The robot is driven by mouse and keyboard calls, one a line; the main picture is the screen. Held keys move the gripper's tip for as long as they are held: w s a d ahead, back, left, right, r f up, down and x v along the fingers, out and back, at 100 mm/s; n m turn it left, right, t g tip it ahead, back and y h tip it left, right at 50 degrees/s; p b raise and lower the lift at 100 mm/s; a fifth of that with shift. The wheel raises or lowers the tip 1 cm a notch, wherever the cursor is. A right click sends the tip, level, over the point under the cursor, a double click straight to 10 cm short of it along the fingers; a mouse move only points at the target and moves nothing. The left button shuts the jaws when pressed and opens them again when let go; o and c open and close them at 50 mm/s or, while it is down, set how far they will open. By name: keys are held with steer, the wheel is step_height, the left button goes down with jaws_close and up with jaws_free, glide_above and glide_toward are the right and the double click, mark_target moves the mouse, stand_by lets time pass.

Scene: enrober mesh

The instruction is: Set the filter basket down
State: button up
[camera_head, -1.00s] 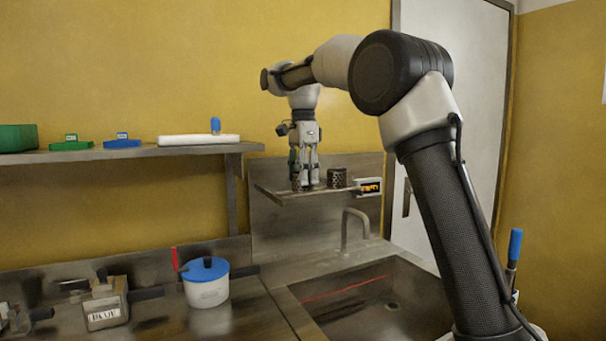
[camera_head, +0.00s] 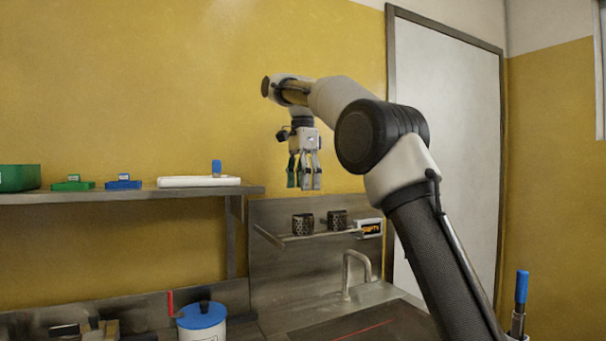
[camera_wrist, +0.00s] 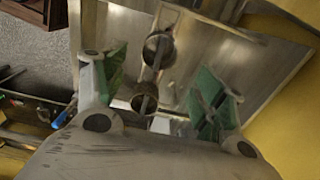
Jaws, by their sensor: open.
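Two dark perforated filter baskets stand side by side on a small metal shelf (camera_head: 318,236) above the sink. The left basket (camera_head: 303,224) is below my gripper, and the right basket (camera_head: 337,220) is close beside it. I cannot tell which one the task means. My gripper (camera_head: 304,183) is open and empty, clear above the baskets and pointing down. In the wrist view, the open green-padded fingers (camera_wrist: 160,100) frame two round baskets, an upper one (camera_wrist: 158,50) and a lower one (camera_wrist: 145,97).
A small box with an orange display (camera_head: 370,228) stands at the shelf's right end. A faucet (camera_head: 355,270) rises below. A wall shelf (camera_head: 120,195) on the left holds a white tray and green and blue items. A blue-lidded pot (camera_head: 202,318) stands on the counter.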

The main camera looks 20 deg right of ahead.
steer(key=shift+r, duration=1.45)
steer(key=s+d+f+n+t, duration=0.1)
steer(key=s+d+f+n, duration=0.3)
steer(key=s, duration=0.5)
steer(key=s+d+f+n+t, duration=0.1)
steer(key=s+d+n, duration=0.45)
steer(key=s, duration=0.45)
steer(key=s+d+f+n+t, duration=0.1)
steer(key=s+d+f+n, duration=0.1)
steer(key=s+f, duration=0.6)
steer(key=s+d+f+n+t, duration=0.1)
steer(key=s+d+f+n, duration=0.2)
steer(key=s+f, duration=0.6)
step_height(320, 180, down, 2)
steer(key=shift+n, duration=0.65)
